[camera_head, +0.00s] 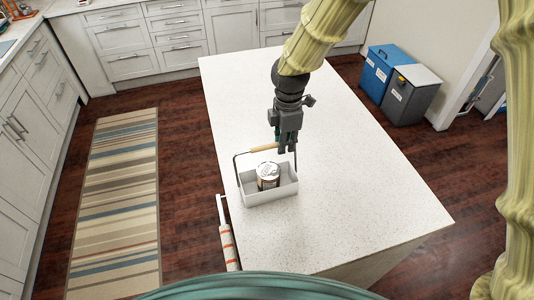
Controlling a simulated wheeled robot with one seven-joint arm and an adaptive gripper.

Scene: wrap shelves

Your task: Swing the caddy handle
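A light grey caddy (256,197) stands on the white island top, near its left edge. Its thin dark handle with a wooden grip (263,148) stands raised above the caddy. A can with a pale label (268,183) sits inside the caddy. My gripper (288,150) points down at the right end of the wooden grip, above the caddy's back right part. The fingers are small and dark here, and I cannot tell whether they are open or shut, or whether they touch the handle.
The island top (345,185) is clear to the right of and behind the caddy. A striped towel (228,247) hangs on a rail at the island's left side. A striped rug (115,200) lies on the floor; blue (377,72) and grey (410,95) bins stand at the right wall.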

